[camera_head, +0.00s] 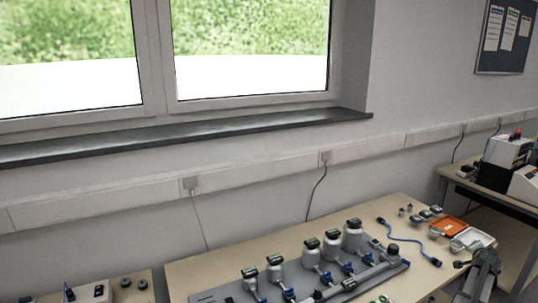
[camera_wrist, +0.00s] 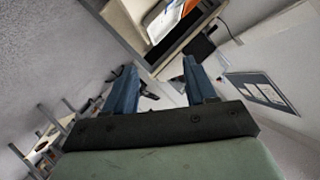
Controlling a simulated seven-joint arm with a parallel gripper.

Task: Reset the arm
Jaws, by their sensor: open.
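My gripper (camera_wrist: 160,78) shows in the wrist view with its two blue-grey fingers apart and nothing between them. In the head view a dark grey part of my arm stands at the lower right, beside the near right end of the wooden bench (camera_head: 300,243). The fingertips cannot be made out clearly there. The wrist view is strongly tilted, and the gripper is in the air, away from any object.
On the bench is a grey rig (camera_head: 345,283) with several dark-topped sensors. A blue cable (camera_head: 408,239) and an orange case (camera_head: 447,226) lie right of it. Another bench with instruments (camera_head: 507,150) stands at far right. A notice board (camera_head: 503,37) hangs on the wall.

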